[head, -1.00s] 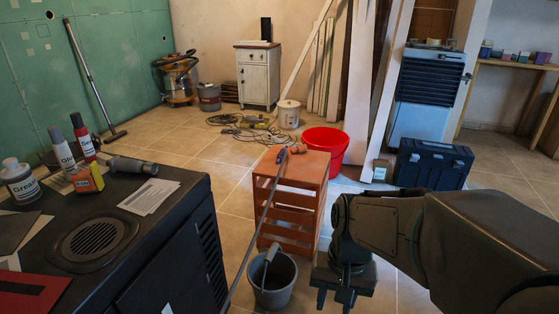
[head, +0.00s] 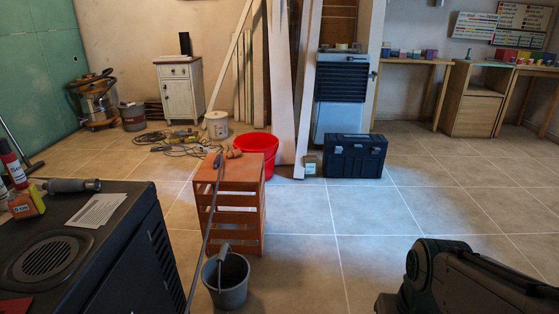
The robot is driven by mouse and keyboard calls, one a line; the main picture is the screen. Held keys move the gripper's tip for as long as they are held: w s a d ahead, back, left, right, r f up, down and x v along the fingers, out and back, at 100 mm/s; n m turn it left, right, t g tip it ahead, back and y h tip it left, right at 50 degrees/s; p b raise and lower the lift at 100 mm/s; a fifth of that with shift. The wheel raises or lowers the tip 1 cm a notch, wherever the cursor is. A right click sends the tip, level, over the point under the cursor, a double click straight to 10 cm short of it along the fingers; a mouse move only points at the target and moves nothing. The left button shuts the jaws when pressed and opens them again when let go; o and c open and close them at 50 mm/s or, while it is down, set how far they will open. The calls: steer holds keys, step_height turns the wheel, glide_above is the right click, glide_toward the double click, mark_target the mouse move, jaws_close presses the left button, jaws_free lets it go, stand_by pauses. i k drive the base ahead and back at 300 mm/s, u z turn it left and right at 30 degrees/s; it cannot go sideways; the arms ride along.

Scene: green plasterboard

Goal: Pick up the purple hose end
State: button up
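A long thin grey hose (head: 208,222) leans against the orange slatted crate (head: 241,178) and runs down past its left side, beside a grey bucket. Its upper end (head: 217,160) lies at the crate's top left and looks blue-purple, but it is small and its exact shape is unclear. My arm shows at the lower right, well to the right of the crate. My gripper is out of the picture below, so its fingers cannot be seen.
A small orange-brown object (head: 233,153) lies on the crate top. A grey bucket (head: 228,281) stands before the crate, a red tub (head: 259,149) behind it. A black cabinet (head: 120,235) stands left. A dark toolbox (head: 355,156) is further back. Floor right of the crate is clear.

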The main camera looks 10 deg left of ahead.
mark_target(218, 159)
steer(key=z, duration=0.2)
steer(key=i, duration=2.5)
steer(key=u, duration=1.2)
steer(key=i, duration=1)
steer(key=u, duration=1.3)
steer(key=i, duration=0.35)
steer(key=u, duration=0.2)
